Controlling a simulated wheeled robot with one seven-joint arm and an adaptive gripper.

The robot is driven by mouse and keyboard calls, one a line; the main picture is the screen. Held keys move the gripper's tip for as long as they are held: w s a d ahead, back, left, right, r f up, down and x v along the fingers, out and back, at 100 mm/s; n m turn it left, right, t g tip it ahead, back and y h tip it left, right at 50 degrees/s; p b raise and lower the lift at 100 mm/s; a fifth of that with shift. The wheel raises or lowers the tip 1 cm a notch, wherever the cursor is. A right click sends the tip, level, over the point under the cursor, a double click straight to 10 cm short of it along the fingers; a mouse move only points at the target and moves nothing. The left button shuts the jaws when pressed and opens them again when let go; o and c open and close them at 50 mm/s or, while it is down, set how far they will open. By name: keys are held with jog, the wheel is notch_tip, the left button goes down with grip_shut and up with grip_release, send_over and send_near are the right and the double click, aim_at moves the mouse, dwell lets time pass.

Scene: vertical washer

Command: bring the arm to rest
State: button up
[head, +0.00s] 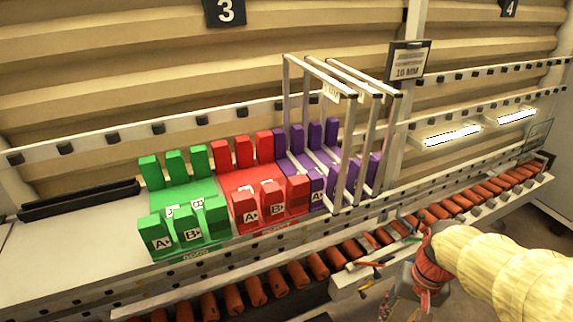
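My arm, with a pale yellow cover, reaches in from the right edge. My gripper (412,296) is at its end at the lower right, in front of the orange roller conveyor. It points toward the bottom of the picture and its fingertips are small and unclear, so I cannot tell whether it is open or shut. I see nothing clearly held in it. It is apart from the racks and below and to the right of them.
A green rack (183,200), a red rack (250,184) and a purple rack (292,171) stand side by side on the shelf. Tall metal frames (345,150) stand upright in the purple rack. Orange rollers (318,266) run along the front. A sign (408,60) stands behind.

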jog(key=a+r+n+t, duration=0.2)
jog(key=a+r, duration=0.2)
jog(key=r, duration=0.3)
jog(key=s+a+r+n+t, duration=0.1)
jog(key=a+r+n+t, duration=0.1)
jog(key=a+r, duration=0.3)
notch_tip(320, 180, up, 2)
jog(key=shift+s+r+n+t+h, duration=0.15)
jog(key=shift+s+n+t+h, duration=0.2)
jog(key=shift+t, duration=0.45)
